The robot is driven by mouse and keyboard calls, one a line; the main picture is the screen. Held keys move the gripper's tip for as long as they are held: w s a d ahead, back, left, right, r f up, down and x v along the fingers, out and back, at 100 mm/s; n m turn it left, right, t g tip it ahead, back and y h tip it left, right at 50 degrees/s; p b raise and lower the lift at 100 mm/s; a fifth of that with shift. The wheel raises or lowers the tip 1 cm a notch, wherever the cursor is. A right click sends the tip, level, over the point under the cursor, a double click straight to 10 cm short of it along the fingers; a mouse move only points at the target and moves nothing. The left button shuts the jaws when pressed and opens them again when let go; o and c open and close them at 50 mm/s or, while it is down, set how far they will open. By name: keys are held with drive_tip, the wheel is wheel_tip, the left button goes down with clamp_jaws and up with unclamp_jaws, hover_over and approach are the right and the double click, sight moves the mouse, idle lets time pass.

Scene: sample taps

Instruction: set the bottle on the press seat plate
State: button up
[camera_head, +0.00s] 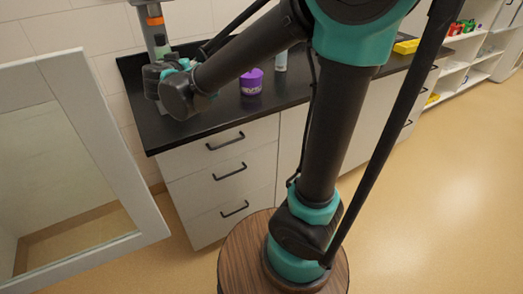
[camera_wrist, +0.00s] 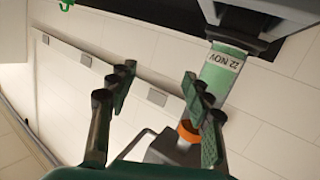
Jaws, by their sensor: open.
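The green bottle (camera_wrist: 222,68) has a white label reading "22 NOV" and shows upside down in the wrist view. Its base end appears to meet the grey press seat plate (camera_wrist: 282,8) at the top of that view. In the head view, the green top of the bottle (camera_head: 162,48) shows just above my gripper, below the press's orange collar (camera_head: 154,21). My gripper (camera_wrist: 158,88) is open, with nothing between its fingers. The right fingers overlap the bottle's other end in the picture; I cannot tell if they touch. My gripper and wrist hide the seat plate in the head view.
On the black counter (camera_head: 215,122), a purple jar (camera_head: 251,84) and a pale bottle (camera_head: 281,61) stand right of my gripper. A yellow tray (camera_head: 406,46) is farther right. A white-framed panel (camera_head: 105,130) stands at left. The counter's front part is clear.

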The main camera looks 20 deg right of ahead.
drive_tip(key=s+d+f+g, duration=0.4)
drive_tip(key=s+d+f, duration=0.2)
drive_tip(key=d+f, duration=0.35)
drive_tip(key=s+d+f+g, duration=0.4)
drive_tip(key=s+d+f, duration=0.3)
drive_tip(key=d, duration=0.4)
drive_tip(key=s+f+n+g+y, duration=0.1)
drive_tip(key=s+f+g+y, duration=0.2)
drive_tip(key=s+f, duration=0.8)
drive_tip(key=shift+s+n+y, duration=0.4)
drive_tip(key=shift+s+y, duration=0.1)
drive_tip(key=shift+s, duration=0.65)
drive_tip(key=shift+d, duration=0.1)
